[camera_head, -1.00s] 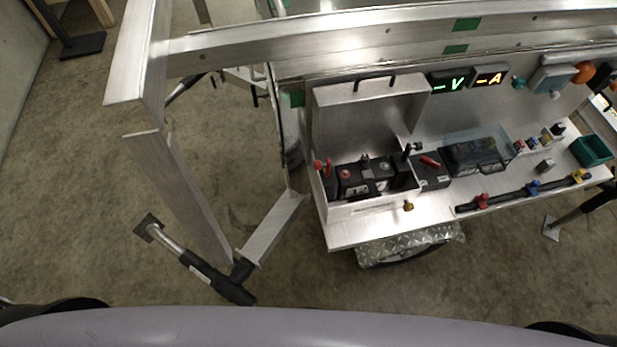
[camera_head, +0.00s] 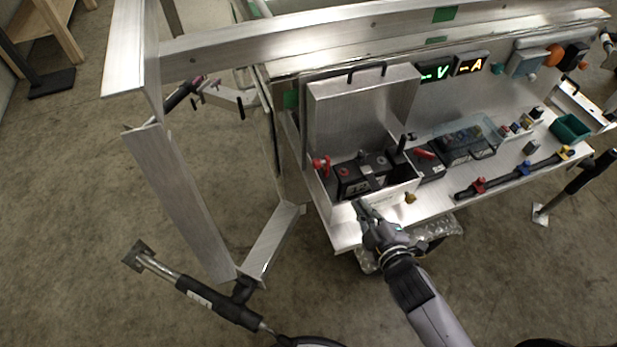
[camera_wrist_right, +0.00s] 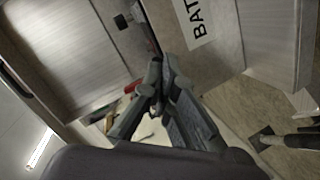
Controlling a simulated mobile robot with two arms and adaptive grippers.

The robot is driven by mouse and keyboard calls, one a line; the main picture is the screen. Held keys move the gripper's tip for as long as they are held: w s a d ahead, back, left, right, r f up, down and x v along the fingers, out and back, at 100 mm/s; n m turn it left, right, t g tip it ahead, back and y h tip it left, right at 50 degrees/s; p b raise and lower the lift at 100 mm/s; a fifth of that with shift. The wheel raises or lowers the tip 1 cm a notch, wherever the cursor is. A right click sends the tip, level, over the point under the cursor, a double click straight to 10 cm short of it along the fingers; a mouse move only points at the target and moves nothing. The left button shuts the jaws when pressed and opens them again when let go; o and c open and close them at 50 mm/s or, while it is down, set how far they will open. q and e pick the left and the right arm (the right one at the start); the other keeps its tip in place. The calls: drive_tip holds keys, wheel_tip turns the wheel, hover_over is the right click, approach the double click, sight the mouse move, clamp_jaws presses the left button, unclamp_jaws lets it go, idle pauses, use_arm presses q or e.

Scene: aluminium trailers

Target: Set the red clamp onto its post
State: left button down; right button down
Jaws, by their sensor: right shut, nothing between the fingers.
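The red clamp (camera_head: 321,167) is at the left end of the open metal battery box (camera_head: 340,213), beside the dark battery (camera_head: 352,186). A small red spot (camera_head: 345,171) on the battery top may mark a post; it is too small to tell. My right gripper (camera_head: 360,207) is shut and empty at the front wall of the box, to the right of and nearer than the red clamp, apart from it. Its closed fingers also show in the right wrist view (camera_wrist_right: 158,90), close to a wall with a "BAT" label (camera_wrist_right: 197,22). My left gripper is not in view.
The box's raised lid (camera_head: 362,112) stands behind the battery. A brass knob (camera_head: 410,198) is right of the gripper. A bar (camera_head: 507,179) with red, blue and yellow pieces lies along the bench front. A metal frame post (camera_head: 180,205) rises at left.

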drive_tip(key=s+a+r+n+y, duration=0.2)
drive_tip(key=a+r+n+y, duration=0.3)
drive_tip(key=a+n+y, duration=0.3)
drive_tip(key=a+n, duration=0.1)
drive_tip(key=n, duration=0.1)
drive_tip(key=shift+s+a+n+y, duration=0.2)
drive_tip(key=shift+s+n+y, duration=0.1)
drive_tip(key=shift+s+n, duration=0.1)
drive_tip(key=shift+w+r, duration=0.1)
drive_tip(key=p+x, duration=0.2)
drive_tip(key=x, duration=0.8)
drive_tip(key=d, duration=0.2)
drive_tip(key=w+d+p, duration=0.1)
drive_tip(key=d, duration=0.1)
drive_tip(key=shift+w+f, duration=0.2)
drive_tip(key=shift+f, duration=0.05)
